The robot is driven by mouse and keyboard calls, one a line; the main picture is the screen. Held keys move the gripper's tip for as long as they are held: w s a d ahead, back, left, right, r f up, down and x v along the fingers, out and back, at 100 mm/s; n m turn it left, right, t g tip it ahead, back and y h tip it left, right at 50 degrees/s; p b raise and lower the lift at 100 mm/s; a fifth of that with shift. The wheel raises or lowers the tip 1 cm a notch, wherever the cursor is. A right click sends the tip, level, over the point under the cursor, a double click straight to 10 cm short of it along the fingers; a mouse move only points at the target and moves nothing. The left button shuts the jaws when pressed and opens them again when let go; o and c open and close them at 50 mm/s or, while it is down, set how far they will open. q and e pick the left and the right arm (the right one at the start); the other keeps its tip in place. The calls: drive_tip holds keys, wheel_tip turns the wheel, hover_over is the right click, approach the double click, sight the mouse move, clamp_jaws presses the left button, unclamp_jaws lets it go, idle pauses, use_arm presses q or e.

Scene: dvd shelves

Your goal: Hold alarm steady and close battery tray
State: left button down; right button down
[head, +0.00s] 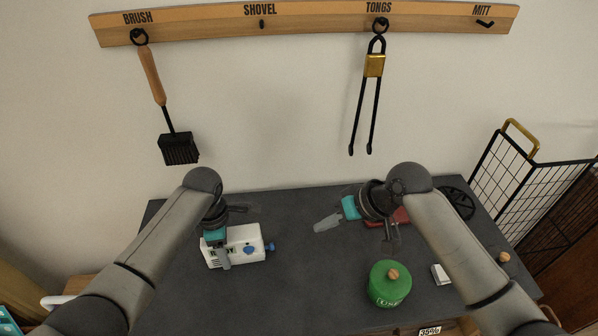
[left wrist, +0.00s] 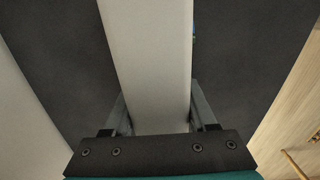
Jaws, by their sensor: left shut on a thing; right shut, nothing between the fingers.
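The alarm (head: 246,244) is a white box with dark lettering and blue parts, lying on the dark tabletop at left of centre in the head view. My left gripper (head: 222,252) is shut on it near its left end. In the left wrist view the alarm's pale body (left wrist: 150,60) runs between the two fingers (left wrist: 160,112). A blue piece (head: 269,247) sticks out at its right end; I cannot tell whether this is the battery tray. My right gripper (head: 391,232) is shut and empty, well to the right of the alarm, over the table.
A green lidded pot (head: 389,285) and a small white block (head: 440,274) stand at the right front. A trowel-like tool (head: 328,223) lies near my right gripper. A brush (head: 178,148) and tongs (head: 375,67) hang on the wall rack.

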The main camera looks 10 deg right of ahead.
use_arm(q)
drive_tip(key=shift+c, duration=0.6)
unclamp_jaws()
